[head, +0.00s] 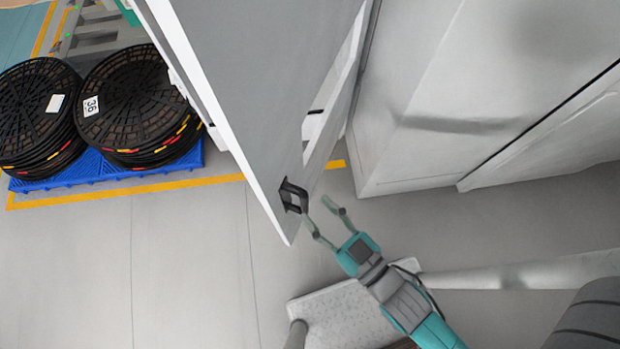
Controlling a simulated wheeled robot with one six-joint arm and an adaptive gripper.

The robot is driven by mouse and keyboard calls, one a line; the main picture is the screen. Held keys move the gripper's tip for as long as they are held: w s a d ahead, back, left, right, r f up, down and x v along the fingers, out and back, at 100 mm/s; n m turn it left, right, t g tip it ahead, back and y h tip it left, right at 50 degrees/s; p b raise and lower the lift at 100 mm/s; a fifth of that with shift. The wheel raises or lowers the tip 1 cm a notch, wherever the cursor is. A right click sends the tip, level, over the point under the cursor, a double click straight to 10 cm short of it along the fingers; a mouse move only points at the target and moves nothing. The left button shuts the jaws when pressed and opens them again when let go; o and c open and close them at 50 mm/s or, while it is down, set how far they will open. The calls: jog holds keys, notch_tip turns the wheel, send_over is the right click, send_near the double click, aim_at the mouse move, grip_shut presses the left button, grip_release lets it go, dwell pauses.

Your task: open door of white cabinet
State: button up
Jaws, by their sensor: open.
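The white cabinet's door (235,75) shows as a large grey-white panel standing at an angle in the upper middle of the head view. A black handle (293,197) sits near its lower corner. Behind the door is a gap with a white frame edge, so the door appears partly open. My gripper (324,214) is open, just right of and below the handle. One fingertip is close to the handle; I cannot tell whether it touches. Nothing is seen between the fingers.
Stacks of black reels (135,105) lie on a blue pallet (110,170) at left, inside a yellow floor line (130,192). A large white cabinet body (450,100) fills the upper right. The grey floor (120,270) at lower left is clear.

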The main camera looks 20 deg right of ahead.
jog(key=v, duration=0.7)
jog(key=shift+s, duration=0.1)
